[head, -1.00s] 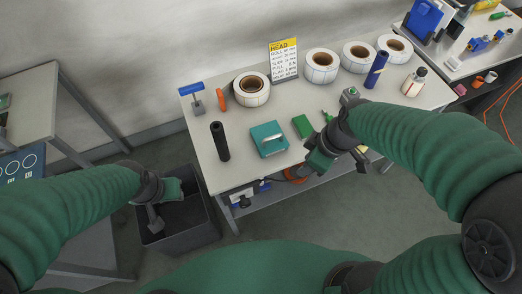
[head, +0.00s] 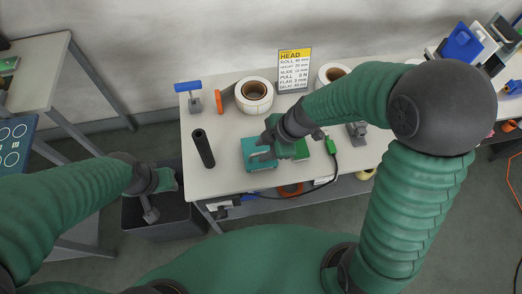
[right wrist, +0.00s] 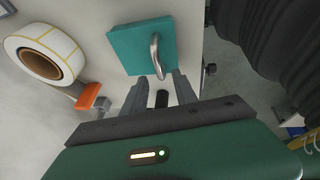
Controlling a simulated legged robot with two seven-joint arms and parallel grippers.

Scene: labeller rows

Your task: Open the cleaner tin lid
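The cleaner tin is a teal box (head: 251,160) on the white table, and its teal top (right wrist: 130,48) with a curved metal handle (right wrist: 157,56) shows in the right wrist view. My right gripper (head: 266,146) is over the tin in the head view and partly hides it. In the right wrist view its two fingers (right wrist: 158,84) are apart, close to the handle's near end, with nothing held between them. The lid looks shut. My left gripper (head: 152,206) hangs over the dark bin at the left; its finger opening is unclear.
A black tube (head: 203,149) stands left of the tin. Behind are a label roll (head: 254,96), an orange-handled tool (head: 219,101), a blue-handled tool (head: 190,92) and a sign (head: 294,70). The dark bin (head: 185,228) stands on the floor.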

